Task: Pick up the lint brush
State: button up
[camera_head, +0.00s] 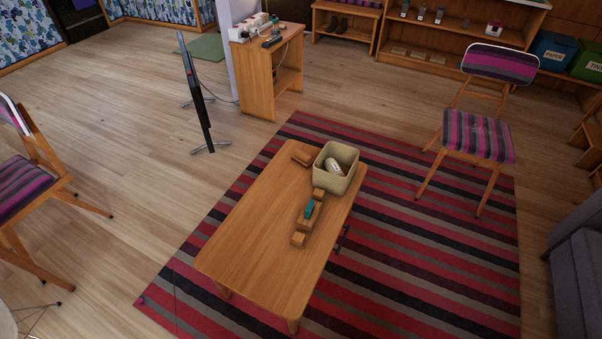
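I cannot single out the lint brush with certainty at this size. A low wooden coffee table (250,250) stands in the middle. A beige basket (349,186) sits at its far right corner, with a whitish rounded item (334,167) inside, partly hidden by the basket wall. My gripper is not in view.
A striped rug (430,240) lies under the table. A striped chair (478,135) stands right, another (30,175) left, a grey sofa (580,270) at the right edge. A thin dark screen (195,95) and a wooden side table (258,80) stand behind. Floor left of the table is clear.

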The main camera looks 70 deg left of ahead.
aim_at(303, 159)
jog(key=k+l+u, duration=0.1)
jog(key=l+u, duration=0.25)
jog(key=k+l+u, duration=0.1)
jog(key=u, duration=0.3)
jog(key=k+l+u, duration=0.15)
jog(key=u, duration=1.7)
jog(key=i+l, duration=0.3)
jog(key=i+l+u, duration=0.1)
jog(key=i+l, duration=0.25)
jog(key=l, duration=0.15)
jog(key=i+l+u, duration=0.1)
jog(key=i+l, duration=0.2)
jog(key=l, duration=0.15)
jog(key=i+l, duration=0.3)
jog(key=l, duration=0.15)
jog(key=i+l+u, duration=0.1)
jog(key=i+l, duration=0.4)
jog(key=i+l+u, duration=0.1)
jog(key=i+l, duration=0.4)
jog(key=l, duration=0.2)
